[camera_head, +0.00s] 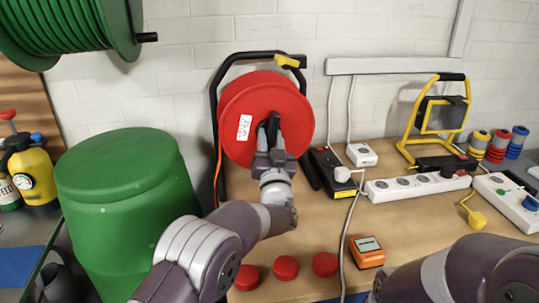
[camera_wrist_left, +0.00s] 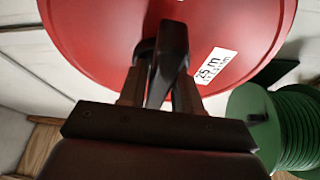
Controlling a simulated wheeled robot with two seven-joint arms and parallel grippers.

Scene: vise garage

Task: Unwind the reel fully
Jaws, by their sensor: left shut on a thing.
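The red reel (camera_head: 234,101) stands upright in a black frame (camera_head: 214,106) on the wooden bench, close to the wall. It has a white label and a black crank handle on its front face. An orange cable (camera_head: 217,178) hangs down at its left side. My left gripper (camera_head: 270,140) is in front of the reel and shut on the black handle (camera_wrist_left: 168,60), which sits between its fingers in the left wrist view. The red disc (camera_wrist_left: 110,40) and its label fill the area behind. My right arm shows at the lower right, but its gripper is out of view.
A green drum (camera_head: 120,190) stands left of the bench and a green hose reel (camera_head: 70,25) hangs above it. Power strips (camera_head: 415,187), a yellow work lamp (camera_head: 437,115), an orange box (camera_head: 367,251) and red caps (camera_head: 286,267) occupy the bench. A grey cable crosses its middle.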

